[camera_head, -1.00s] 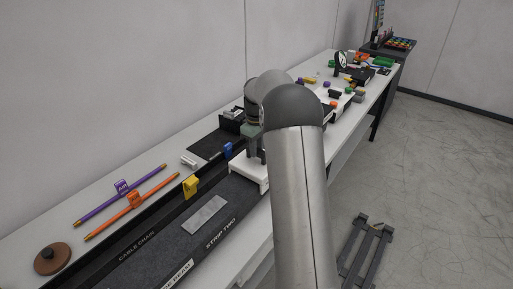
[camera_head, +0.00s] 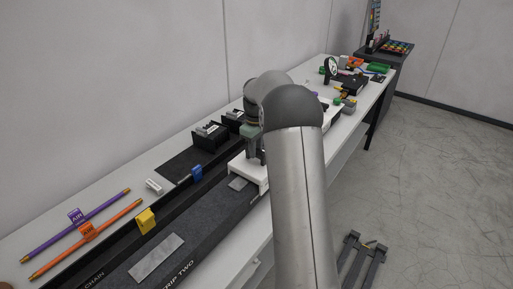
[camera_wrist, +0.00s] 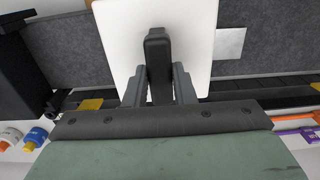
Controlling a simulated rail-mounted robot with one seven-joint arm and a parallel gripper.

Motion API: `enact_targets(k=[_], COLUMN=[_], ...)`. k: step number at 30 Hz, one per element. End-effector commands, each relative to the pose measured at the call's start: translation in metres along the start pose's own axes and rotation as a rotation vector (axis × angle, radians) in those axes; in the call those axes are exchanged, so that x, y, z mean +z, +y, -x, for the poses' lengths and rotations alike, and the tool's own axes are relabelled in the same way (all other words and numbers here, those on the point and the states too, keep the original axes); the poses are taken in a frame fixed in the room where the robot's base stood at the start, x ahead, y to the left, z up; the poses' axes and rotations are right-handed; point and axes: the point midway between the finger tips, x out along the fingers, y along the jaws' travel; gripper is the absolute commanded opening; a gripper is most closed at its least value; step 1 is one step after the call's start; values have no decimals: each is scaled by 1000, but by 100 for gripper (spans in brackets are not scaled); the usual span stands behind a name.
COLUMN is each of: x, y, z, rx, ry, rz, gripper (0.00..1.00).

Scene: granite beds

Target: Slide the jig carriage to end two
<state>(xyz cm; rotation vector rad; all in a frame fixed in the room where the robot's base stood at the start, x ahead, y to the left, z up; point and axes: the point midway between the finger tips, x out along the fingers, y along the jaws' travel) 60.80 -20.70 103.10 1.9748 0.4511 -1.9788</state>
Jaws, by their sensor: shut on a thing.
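The jig carriage, a white plate (camera_head: 243,174), sits on the dark granite strip (camera_head: 205,221) in the head view. In the wrist view the white plate (camera_wrist: 198,35) carries a black upright handle (camera_wrist: 157,48). My gripper (camera_wrist: 158,90) is shut on this handle, one finger on each side. In the head view my gripper (camera_head: 256,158) stands over the plate, and my arm hides the plate's right part. The lettering "RIP TWO" shows at the strip's near edge. Neither end of the strip is clearly seen.
A yellow clip (camera_head: 146,221) and a blue clip (camera_head: 197,173) sit along the cable chain channel. Purple (camera_head: 100,205) and orange (camera_head: 110,227) rods lie at the left. Black holders (camera_head: 210,137) stand behind the strip. A grey patch (camera_head: 157,258) lies on the bare strip left of the carriage.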

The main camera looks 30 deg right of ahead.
Motion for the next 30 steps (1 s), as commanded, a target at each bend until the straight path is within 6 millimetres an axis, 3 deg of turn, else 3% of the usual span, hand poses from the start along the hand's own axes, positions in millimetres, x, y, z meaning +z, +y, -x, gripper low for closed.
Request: enact_targets(k=[6, 7, 9, 20, 26, 30], x=[0, 0, 0, 0, 0, 0], y=[5, 5, 5, 3, 3, 3], z=[4, 4, 4, 7, 40, 75], rx=[15, 15, 14, 10, 11, 13], ry=[8, 8, 7, 5, 6, 8], rz=[-1, -1, -1, 0, 0, -1], gripper=[0, 32, 45, 45, 45, 45])
